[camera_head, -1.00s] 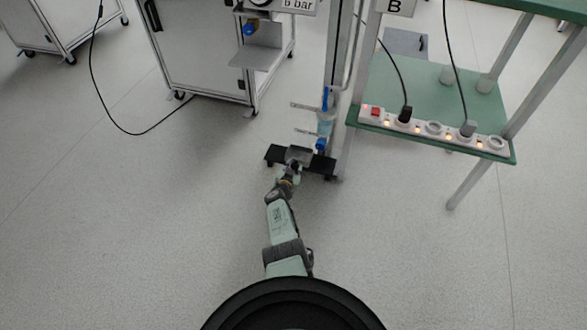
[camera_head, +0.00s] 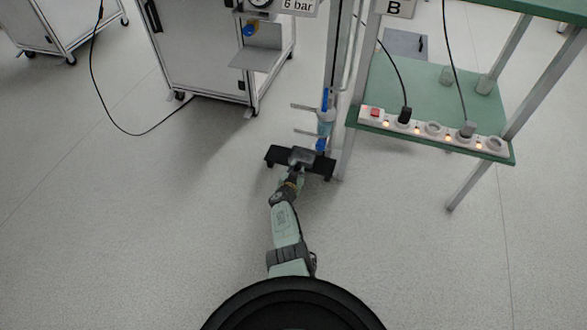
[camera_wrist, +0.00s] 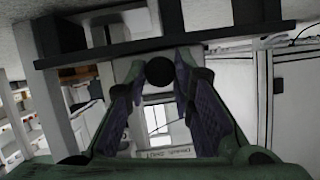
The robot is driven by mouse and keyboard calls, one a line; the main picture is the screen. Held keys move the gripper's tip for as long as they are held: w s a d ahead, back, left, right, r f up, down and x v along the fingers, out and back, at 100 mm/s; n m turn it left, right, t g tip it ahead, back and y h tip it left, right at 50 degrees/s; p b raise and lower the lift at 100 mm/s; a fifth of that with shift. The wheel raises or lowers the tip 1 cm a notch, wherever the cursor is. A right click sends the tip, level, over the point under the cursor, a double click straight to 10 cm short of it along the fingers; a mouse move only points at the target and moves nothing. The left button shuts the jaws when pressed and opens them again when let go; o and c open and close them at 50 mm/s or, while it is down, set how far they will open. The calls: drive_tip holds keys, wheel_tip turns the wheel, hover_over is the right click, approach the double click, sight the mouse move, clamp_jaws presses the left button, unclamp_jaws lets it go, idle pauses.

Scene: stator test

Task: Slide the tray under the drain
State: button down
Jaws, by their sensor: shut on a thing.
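The tray (camera_head: 303,155) is a small grey piece on a black stand (camera_head: 272,153) low by the upright post in the head view. My gripper (camera_head: 296,172) is at its near side and shut on it. In the wrist view a dark round knob (camera_wrist: 160,71) lies between my fingers (camera_wrist: 160,95); the exact contact is hard to see. The drain (camera_head: 321,145) is the blue end below the clear bowl (camera_head: 325,122) on the post. The tray's right end lies close to it, slightly left and below in the picture. Whether it is directly underneath, I cannot tell.
A green bench (camera_head: 425,95) with a socket strip (camera_head: 432,129) stands close on the right, its leg beside the stand. A white cabinet (camera_head: 200,50) with a gauge stands behind left. Open floor (camera_head: 130,220) lies left and in front.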

drive_tip(key=s+d, duration=0.1)
drive_tip(key=d, duration=0.4)
drive_tip(key=s+d, duration=0.1)
drive_tip(key=d, duration=0.2)
drive_tip(key=shift+s+p, duration=0.3)
drive_tip(key=shift+p, duration=0.05)
drive_tip(key=c, duration=1.4)
unclamp_jaws()
drive_tip(key=shift+o, duration=0.2)
drive_tip(key=shift+a, duration=0.15)
drive_tip(key=w+a, duration=0.1)
drive_tip(key=a, duration=0.2)
drive_tip(key=w+a+b, duration=0.1)
drive_tip(key=a, duration=0.2)
drive_tip(key=w+a, duration=0.1)
drive_tip(key=a, duration=0.2)
drive_tip(key=shift+w+a+f+b, duration=0.1)
drive_tip(key=shift+b, duration=0.3)
drive_tip(key=r+p+v, duration=0.1)
drive_tip(key=p+v, duration=1)
drive_tip(key=w+a+r+t+y, duration=0.1)
drive_tip(key=w+a+r, duration=0.3)
drive_tip(key=a+r, duration=0.2)
drive_tip(key=w+a+r+n+t+y, duration=0.1)
drive_tip(key=w+a+r+t+y, duration=0.1)
drive_tip(key=a+r, duration=0.4)
drive_tip(key=shift+w+a+r+n, duration=0.3)
drive_tip(key=shift+w+r, duration=0.55)
drive_tip(key=shift+r, duration=0.45)
